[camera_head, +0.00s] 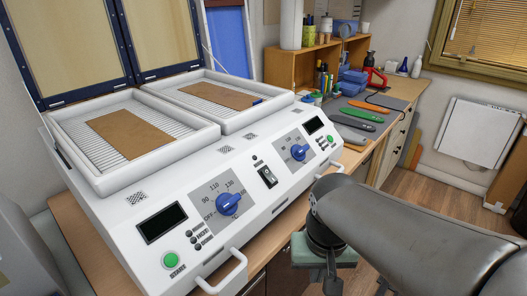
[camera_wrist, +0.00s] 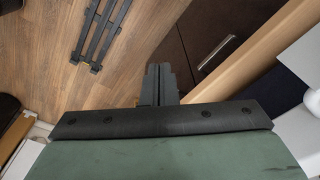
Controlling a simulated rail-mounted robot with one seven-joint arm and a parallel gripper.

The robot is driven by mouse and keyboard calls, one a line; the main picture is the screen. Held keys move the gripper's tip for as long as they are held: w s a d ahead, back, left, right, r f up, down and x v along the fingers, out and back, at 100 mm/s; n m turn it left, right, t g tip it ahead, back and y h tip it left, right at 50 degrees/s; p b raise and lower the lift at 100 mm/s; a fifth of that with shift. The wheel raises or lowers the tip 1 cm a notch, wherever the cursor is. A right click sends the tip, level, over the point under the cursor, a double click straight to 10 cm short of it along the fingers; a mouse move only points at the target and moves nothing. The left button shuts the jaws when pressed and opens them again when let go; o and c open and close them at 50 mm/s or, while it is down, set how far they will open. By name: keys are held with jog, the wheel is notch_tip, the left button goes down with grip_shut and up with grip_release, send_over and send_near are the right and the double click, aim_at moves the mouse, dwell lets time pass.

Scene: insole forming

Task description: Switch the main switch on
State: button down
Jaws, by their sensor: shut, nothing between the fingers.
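The main switch (camera_head: 267,176) is a small black rocker in a pale frame. It sits on the sloped front panel of the white forming machine (camera_head: 190,265), between two blue dials. Whether it is on or off is too small to tell. My gripper (camera_wrist: 158,85) is shut and empty in the wrist view, with wooden floor and a dark cabinet front beyond its fingers. In the head view my gripper's green body is in front of the machine, to the right of and lower than the switch, apart from it. The switch is not seen in the wrist view.
The left blue dial (camera_head: 228,204) and right blue dial (camera_head: 298,152) flank the switch. A white handle (camera_head: 232,270) juts from the machine's front. Green start buttons (camera_head: 171,260) are on the panel. Insoles (camera_head: 361,115) and tools lie on the wooden bench at the right.

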jog(key=w+a+r+m+t, duration=0.1)
jog(key=w+r+m, duration=0.1)
jog(key=r, duration=0.6)
jog(key=w+a+r+m+t+p, duration=0.1)
jog(key=w+a+r+m, duration=0.1)
jog(key=w+r, duration=0.3)
jog(key=w+a+r+m+t+p, duration=0.1)
jog(key=w+a+r+m, duration=0.1)
jog(key=r, duration=1)
jog(key=shift+w+a+r+m+h, duration=0.2)
jog(key=shift+w+r+m+h, duration=0.1)
jog(key=shift+w+m, duration=0.5)
jog(key=shift+f, duration=0.1)
jog(key=p, duration=0.1)
send_near(275, 181)
notch_tip(275, 181, down, 3)
jog(key=d, duration=0.2)
jog(key=shift+w+a+f+p, duration=0.5)
jog(key=shift+w+f, duration=0.3)
jog(key=shift+w+a+f, duration=0.25)
jog(key=shift+f, duration=0.25)
jog(key=shift+f, duration=0.1)
